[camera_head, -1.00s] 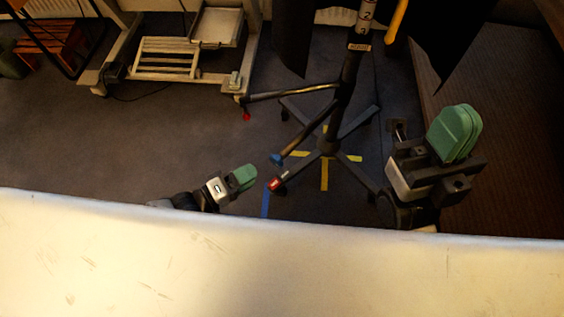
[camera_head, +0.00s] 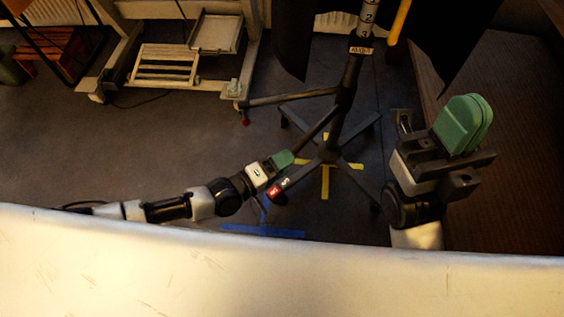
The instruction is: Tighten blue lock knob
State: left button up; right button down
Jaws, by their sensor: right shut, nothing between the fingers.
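A dark stand (camera_head: 346,92) rises from a star-shaped base. A thin dark rod (camera_head: 314,131) slopes down-left from it to my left gripper (camera_head: 284,159). The blue knob is hidden now, behind or between the green fingers of my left gripper at the rod's lower end. I cannot tell whether these fingers are shut or touch the knob. My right gripper (camera_head: 463,123) is to the right of the stand, its green fingers together, empty and pointing up.
A red-tipped base leg (camera_head: 275,192) is just below my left gripper. Yellow tape (camera_head: 325,182) and blue tape (camera_head: 262,231) mark the floor. A pale table edge (camera_head: 280,275) crosses the foreground. A white frame (camera_head: 165,67) stands back left.

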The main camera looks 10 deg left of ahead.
pick_arm(q)
jog(key=c, duration=0.9)
jog(key=shift+o, duration=0.2)
